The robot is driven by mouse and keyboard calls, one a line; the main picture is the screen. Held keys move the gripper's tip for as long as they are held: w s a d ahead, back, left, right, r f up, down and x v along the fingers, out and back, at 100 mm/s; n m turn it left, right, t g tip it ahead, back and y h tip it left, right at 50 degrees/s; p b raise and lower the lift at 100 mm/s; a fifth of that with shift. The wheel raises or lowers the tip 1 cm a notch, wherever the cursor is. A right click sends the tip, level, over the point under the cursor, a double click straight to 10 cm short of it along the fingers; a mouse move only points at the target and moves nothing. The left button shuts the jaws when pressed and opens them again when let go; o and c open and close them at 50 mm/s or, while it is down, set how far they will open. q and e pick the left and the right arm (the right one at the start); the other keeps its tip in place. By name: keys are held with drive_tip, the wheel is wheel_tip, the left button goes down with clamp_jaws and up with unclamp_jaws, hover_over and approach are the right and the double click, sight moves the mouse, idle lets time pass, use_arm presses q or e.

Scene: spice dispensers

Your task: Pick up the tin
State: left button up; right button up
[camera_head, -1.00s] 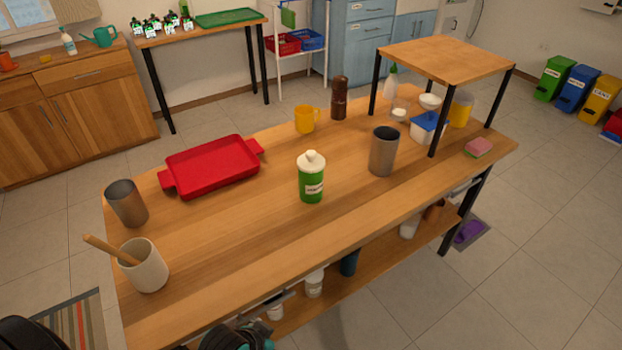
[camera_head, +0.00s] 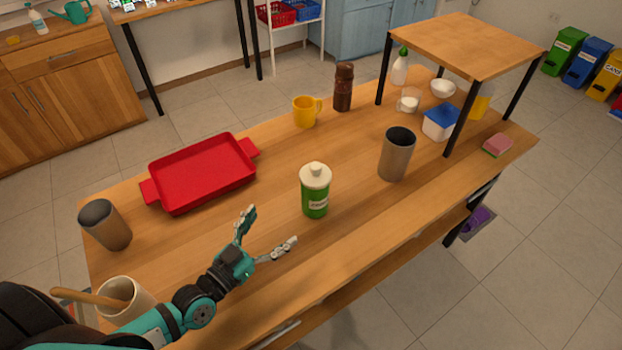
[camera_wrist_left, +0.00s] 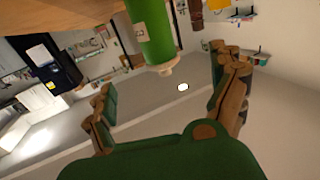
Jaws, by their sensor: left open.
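A green tin (camera_head: 315,200) with a cream knobbed lid and a pale label stands upright on the wooden table (camera_head: 250,270). It also shows in the left wrist view (camera_wrist_left: 152,32), upside down at the top, lid lowest. My left gripper (camera_head: 270,230) is open and empty, a short way left of and in front of the green tin. Its fingers point toward the tin without touching it. In the left wrist view, the spread fingers (camera_wrist_left: 161,70) lie on either side below the tin. My right gripper is not in view.
A grey metal cup (camera_head: 396,156) stands right of the green tin; another (camera_head: 106,228) is at the left edge. A red tray (camera_head: 203,175), yellow mug (camera_head: 305,113) and brown mill (camera_head: 343,90) stand behind. A raised shelf (camera_head: 465,45) is at right. A utensil crock (camera_head: 125,302) is near my arm.

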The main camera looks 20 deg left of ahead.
use_arm(q)
drive_tip(key=p, duration=0.1)
approach(308, 193)
drive_tip(key=x, duration=0.6)
drive_tip(key=shift+w+d, duration=0.15)
drive_tip(key=shift+w, duration=0.25)
drive_tip(key=shift+x, duration=0.85)
drive_tip(key=x, duration=0.4)
drive_tip(key=shift+w+f, duration=0.2)
drive_tip(key=shift+w, duration=0.1)
drive_tip(key=shift+w+p, duration=0.25)
drive_tip(key=shift+p, duration=0.05)
drive_tip(key=shift+c, duration=0.2)
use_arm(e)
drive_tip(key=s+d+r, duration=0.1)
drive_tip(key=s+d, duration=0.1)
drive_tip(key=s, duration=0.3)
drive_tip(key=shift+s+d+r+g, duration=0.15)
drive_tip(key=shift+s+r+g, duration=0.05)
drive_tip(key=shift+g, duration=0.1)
use_arm(q)
drive_tip(key=c, duration=1.4)
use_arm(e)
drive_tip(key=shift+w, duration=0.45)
